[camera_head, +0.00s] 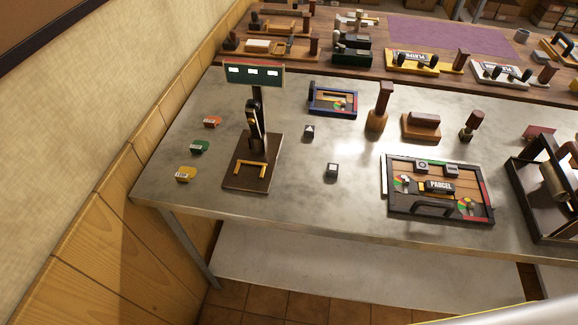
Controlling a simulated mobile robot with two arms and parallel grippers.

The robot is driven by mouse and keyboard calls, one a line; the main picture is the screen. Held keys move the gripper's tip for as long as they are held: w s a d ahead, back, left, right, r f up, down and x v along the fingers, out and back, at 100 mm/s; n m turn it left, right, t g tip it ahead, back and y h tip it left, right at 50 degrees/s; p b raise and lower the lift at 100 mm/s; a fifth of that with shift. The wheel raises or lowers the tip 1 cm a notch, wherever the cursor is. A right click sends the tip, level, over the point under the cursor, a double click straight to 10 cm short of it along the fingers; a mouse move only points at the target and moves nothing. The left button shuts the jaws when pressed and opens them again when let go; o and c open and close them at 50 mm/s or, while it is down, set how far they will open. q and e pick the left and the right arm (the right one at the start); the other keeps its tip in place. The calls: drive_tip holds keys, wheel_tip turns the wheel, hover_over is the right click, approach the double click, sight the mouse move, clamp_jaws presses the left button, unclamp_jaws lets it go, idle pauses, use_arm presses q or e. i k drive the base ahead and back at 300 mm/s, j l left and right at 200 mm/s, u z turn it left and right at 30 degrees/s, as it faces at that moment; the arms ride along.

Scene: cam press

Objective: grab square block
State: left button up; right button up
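A small dark block with a pale square top (332,170) sits on the metal table, right of the press stand. A second small dark block (309,132) with a pale triangle-like mark on top stands a little behind it. Two more small blocks, one with a round mark (422,166), lie at the back of the parcel tray. The exact marks are too small to be sure of. Neither of my grippers is in view.
The parcel tray (391,202) and a black frame with a roller (523,202) stand right. Bare metal table (320,210) surrounds the square-topped block.

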sight(332, 171)
drive_tip(key=k+l+u, duration=0.2)
drive_tip(key=l+u, duration=0.2)
drive_tip(key=k+l+u, duration=0.2)
drive_tip(key=u, duration=0.15)
drive_tip(key=k+l+u, duration=0.25)
drive_tip(key=u, duration=0.15)
drive_tip(key=k+l, duration=0.15)
drive_tip(key=k, duration=0.05)
